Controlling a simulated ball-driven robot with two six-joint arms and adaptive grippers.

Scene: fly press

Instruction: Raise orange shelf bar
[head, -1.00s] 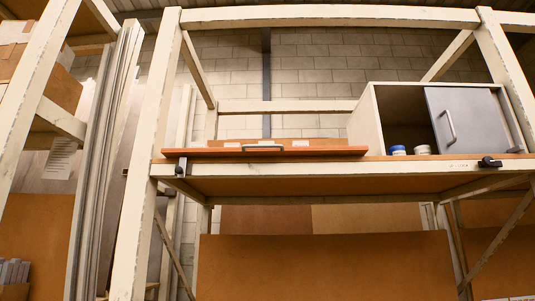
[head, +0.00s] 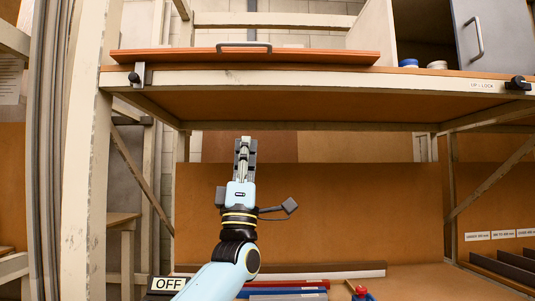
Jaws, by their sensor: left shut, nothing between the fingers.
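My left gripper (head: 245,144) points up from below, in front of the opening under the shelf. It is shut and empty, and shows below the bar and the shelf's front beam, apart from both. A black latch knob (head: 135,77) sits at the bar's left end. Another black latch (head: 518,84) sits at the right of the beam beside an "UP - LOCK" label. My right gripper is not in view.
The white upright post (head: 88,180) is left of my arm. An "OFF" sign (head: 168,284) and a red knob (head: 361,291) show low down.

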